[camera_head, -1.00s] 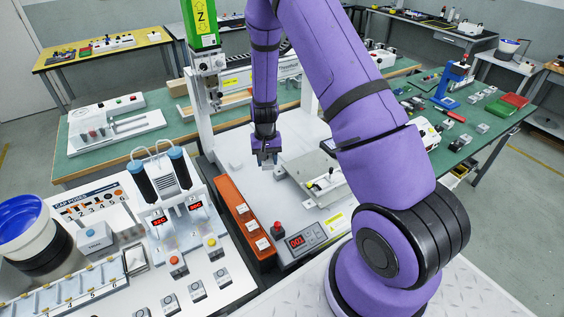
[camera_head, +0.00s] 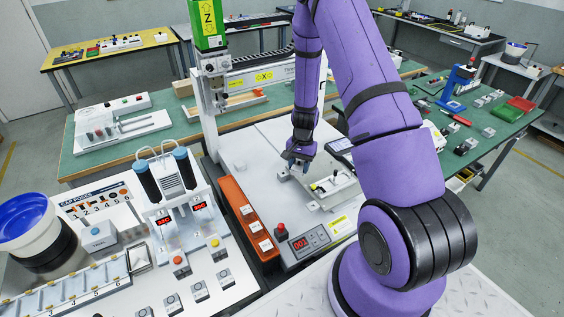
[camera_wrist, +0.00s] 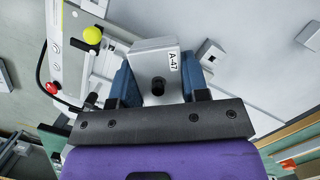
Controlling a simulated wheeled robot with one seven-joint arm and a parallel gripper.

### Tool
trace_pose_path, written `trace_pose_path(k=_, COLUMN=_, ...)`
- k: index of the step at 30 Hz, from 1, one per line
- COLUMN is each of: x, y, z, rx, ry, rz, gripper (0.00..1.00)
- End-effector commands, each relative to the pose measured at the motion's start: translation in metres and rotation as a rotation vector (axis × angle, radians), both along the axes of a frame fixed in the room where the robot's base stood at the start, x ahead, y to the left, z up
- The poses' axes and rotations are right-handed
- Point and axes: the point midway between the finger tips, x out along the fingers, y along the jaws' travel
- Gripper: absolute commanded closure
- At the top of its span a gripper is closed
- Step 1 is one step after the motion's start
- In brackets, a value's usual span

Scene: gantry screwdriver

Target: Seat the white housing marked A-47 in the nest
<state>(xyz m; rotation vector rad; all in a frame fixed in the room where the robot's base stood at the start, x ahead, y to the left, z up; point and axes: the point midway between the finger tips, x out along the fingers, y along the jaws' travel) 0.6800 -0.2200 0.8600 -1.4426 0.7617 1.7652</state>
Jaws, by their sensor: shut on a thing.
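The white housing (camera_wrist: 152,52) with the A-47 label shows in the wrist view, between the blue fingers of my gripper (camera_wrist: 158,84). A round dark hole is in its near face. In the head view my gripper (camera_head: 299,164) points down at the back left of the grey fixture plate (camera_head: 334,190), where the nest appears to be.
An orange tray (camera_head: 233,197) with white pieces lies left of the plate. The gantry post (camera_head: 207,120) rises at the back left. The white bed (camera_head: 248,150) between is mostly clear.

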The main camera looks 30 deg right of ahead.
Motion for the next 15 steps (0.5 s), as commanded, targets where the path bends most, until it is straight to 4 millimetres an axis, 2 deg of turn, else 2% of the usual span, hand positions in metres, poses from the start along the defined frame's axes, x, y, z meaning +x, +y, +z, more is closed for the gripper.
trace_pose_path(k=1, x=-0.01, y=-0.013, z=-0.005, rx=0.006, ry=0.006, rz=-0.083, gripper=1.0)
trace_pose_path(k=6, x=-0.033, y=-0.041, z=-0.017, rx=0.025, ry=0.013, rz=-0.316, gripper=1.0)
trace_pose_path(k=15, x=-0.059, y=-0.07, z=-0.028, rx=0.047, ry=0.016, rz=-0.569, gripper=1.0)
